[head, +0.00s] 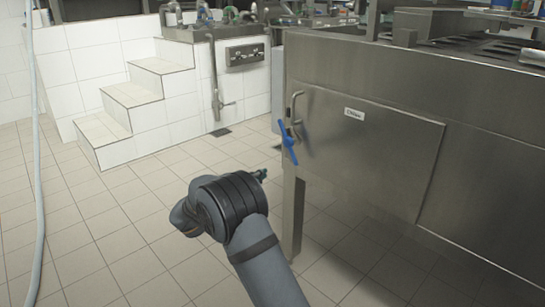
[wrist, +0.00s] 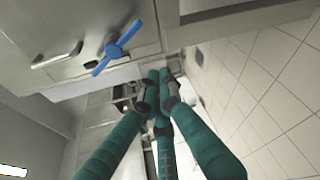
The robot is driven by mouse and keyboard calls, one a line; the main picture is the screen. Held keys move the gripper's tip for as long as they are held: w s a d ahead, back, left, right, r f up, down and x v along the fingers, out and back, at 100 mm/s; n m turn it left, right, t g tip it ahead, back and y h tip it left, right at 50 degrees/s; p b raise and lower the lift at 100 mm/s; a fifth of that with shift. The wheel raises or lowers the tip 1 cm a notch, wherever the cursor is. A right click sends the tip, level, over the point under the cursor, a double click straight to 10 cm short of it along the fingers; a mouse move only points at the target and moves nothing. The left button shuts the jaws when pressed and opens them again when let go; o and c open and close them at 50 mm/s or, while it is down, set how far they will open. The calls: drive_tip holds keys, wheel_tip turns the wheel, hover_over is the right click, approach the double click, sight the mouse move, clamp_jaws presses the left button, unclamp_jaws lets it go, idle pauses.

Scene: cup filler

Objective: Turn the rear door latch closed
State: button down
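The rear door (head: 365,150) is a flat steel panel on the side of a steel machine, and its face looks flush with the frame. The blue latch (head: 288,142) is a two-armed handle at the door's left edge, standing near upright with its top leaning left. In the wrist view the blue latch (wrist: 118,47) lies diagonally, above and left of the fingers. My gripper (head: 262,174) is below and left of the latch, apart from it. Its teal fingers (wrist: 157,78) come together at the tips with nothing seen between them.
A curved metal door handle (head: 296,107) is just above the latch; it also shows in the wrist view (wrist: 57,55). A machine leg (head: 293,215) stands close right of my gripper. White tiled steps (head: 130,105) are at the back left. The floor between is clear.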

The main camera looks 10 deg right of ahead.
drive_tip(key=shift+s+d, duration=0.1)
drive_tip(key=shift+s, duration=0.05)
drive_tip(key=b+x, duration=0.4)
drive_tip(key=x, duration=0.6)
drive_tip(key=s+d+r+b, duration=0.1)
drive_tip(key=s+r, duration=0.1)
drive_tip(key=shift+s+d+r+b, duration=0.15)
drive_tip(key=shift+s+d+b, duration=0.2)
drive_tip(key=shift+d+b, duration=0.05)
